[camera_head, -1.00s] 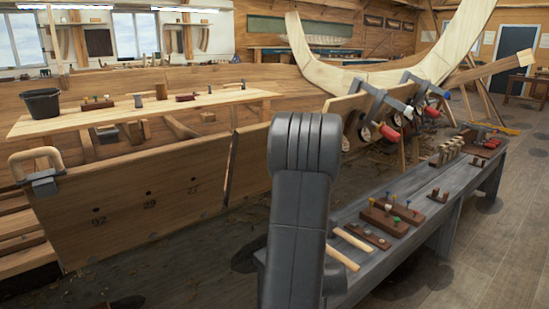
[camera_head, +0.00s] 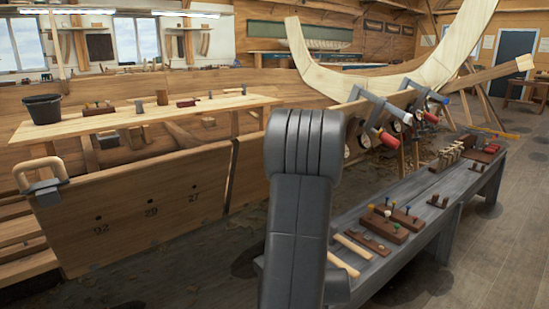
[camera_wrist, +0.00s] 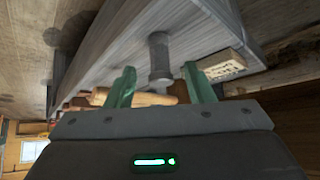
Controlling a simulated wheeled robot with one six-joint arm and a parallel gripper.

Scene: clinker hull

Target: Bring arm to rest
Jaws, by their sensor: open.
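In the head view my grey arm (camera_head: 300,200) stands upright in the foreground, and my gripper is hidden there. In the wrist view my gripper (camera_wrist: 160,70) shows two green fingers set wide apart, with nothing visibly held. A dark grey flanged metal piece (camera_wrist: 160,58) shows between and beyond the fingers, by the grey bench (camera_wrist: 110,45). A wooden handle (camera_wrist: 145,98) appears behind the left finger. A pale block with dark marks (camera_wrist: 221,66) lies beyond the right finger.
The grey workbench (camera_head: 455,187) on the right carries wooden handles (camera_head: 352,246), peg blocks (camera_head: 397,221) and other pieces. A plank shelf (camera_head: 215,108) holds a black bucket (camera_head: 42,108). Bare floor (camera_head: 500,245) lies right of the bench.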

